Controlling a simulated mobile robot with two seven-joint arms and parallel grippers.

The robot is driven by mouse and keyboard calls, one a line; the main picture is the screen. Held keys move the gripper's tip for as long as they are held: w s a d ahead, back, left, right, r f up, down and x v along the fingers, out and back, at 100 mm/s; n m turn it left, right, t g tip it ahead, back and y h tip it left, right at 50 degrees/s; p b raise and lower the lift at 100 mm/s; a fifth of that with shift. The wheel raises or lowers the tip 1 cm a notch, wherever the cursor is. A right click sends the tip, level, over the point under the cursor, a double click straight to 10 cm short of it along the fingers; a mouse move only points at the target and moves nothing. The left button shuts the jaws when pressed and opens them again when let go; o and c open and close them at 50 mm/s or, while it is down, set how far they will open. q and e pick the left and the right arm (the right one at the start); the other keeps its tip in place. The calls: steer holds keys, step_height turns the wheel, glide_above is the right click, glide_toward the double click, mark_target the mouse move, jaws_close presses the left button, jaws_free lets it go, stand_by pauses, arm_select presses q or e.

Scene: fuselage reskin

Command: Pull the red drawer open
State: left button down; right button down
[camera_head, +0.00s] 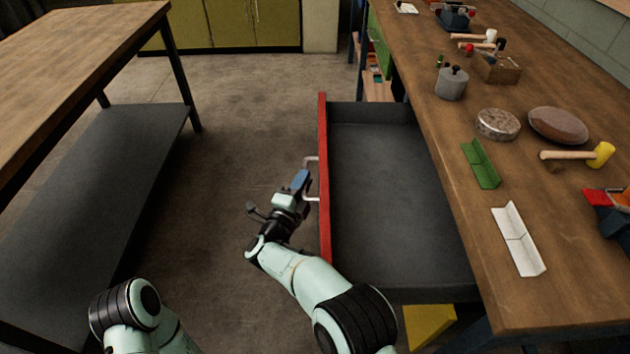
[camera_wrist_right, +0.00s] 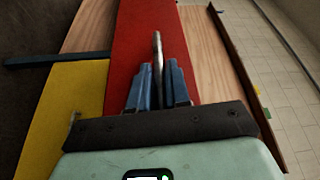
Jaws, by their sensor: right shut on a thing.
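The red drawer (camera_head: 323,225) stands pulled out from under the wooden workbench on the right. Its dark grey inside (camera_head: 385,190) is in full view and looks empty. A pale metal handle (camera_head: 311,160) is on its red front. My right gripper (camera_head: 304,180) is at the handle from the left side, its blue fingers shut on it. In the right wrist view, the blue fingers (camera_wrist_right: 158,88) close around the handle bar (camera_wrist_right: 157,55), with the red drawer front (camera_wrist_right: 130,45) behind. My left gripper is not in view; only part of that arm shows at lower left.
The workbench top (camera_head: 450,180) holds a green angle piece (camera_head: 482,165), a white angle piece (camera_head: 518,240), a mallet (camera_head: 598,155) and several other tools. Another table with a dark lower shelf (camera_head: 100,190) stands at left. The floor (camera_head: 230,130) between them is clear.

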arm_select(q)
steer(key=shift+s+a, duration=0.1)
arm_select(e)
steer(key=shift+a, duration=0.25)
steer(key=c, duration=1.2)
jaws_free()
steer(key=shift+o, duration=0.2)
